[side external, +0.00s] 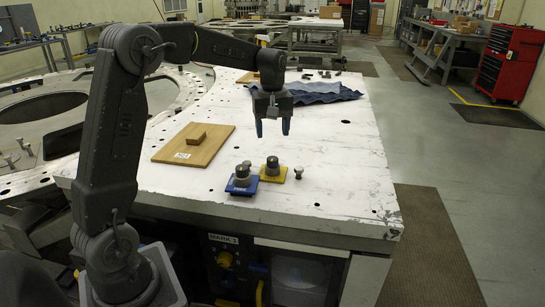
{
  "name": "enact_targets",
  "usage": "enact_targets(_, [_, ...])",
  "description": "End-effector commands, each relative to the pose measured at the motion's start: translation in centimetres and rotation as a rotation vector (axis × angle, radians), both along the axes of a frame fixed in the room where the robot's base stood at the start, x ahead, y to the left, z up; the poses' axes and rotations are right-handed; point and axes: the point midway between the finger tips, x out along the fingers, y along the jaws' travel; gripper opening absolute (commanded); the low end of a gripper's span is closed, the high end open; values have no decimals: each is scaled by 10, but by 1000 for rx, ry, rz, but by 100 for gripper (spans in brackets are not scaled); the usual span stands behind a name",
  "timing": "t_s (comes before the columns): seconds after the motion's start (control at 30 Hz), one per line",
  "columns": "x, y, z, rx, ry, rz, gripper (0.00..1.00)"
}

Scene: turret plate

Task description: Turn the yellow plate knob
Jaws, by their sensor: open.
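The yellow plate (267,178) lies flat on the white table top, with a dark round knob (272,163) standing on it. My gripper (272,128) points straight down above and slightly behind the yellow plate's knob in the side external view. Which way the knob is turned is too small to tell.
A blue plate (239,190) with a similar knob sits close to the front left. A small metal peg (299,172) stands just right. A wooden board (180,154) with a block (196,138) lies left; blue cloth (320,92) lies behind. The table's right side is clear.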

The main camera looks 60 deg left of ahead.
Motion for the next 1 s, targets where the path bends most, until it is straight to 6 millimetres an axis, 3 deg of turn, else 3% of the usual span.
enact_targets(0.2, [-1, 0, -46, -1, 4, -1, 61])
enact_targets(0.4, [0, 0, -74, 1, 1, -1, 61])
enact_targets(0.6, [0, 0, -85, 2, -1, -1, 61])
enact_targets(0.87, [0, 0, -86, 2, -2, -1, 61])
enact_targets(1.0, [0, 0, -86, 2, -2, -1, 48])
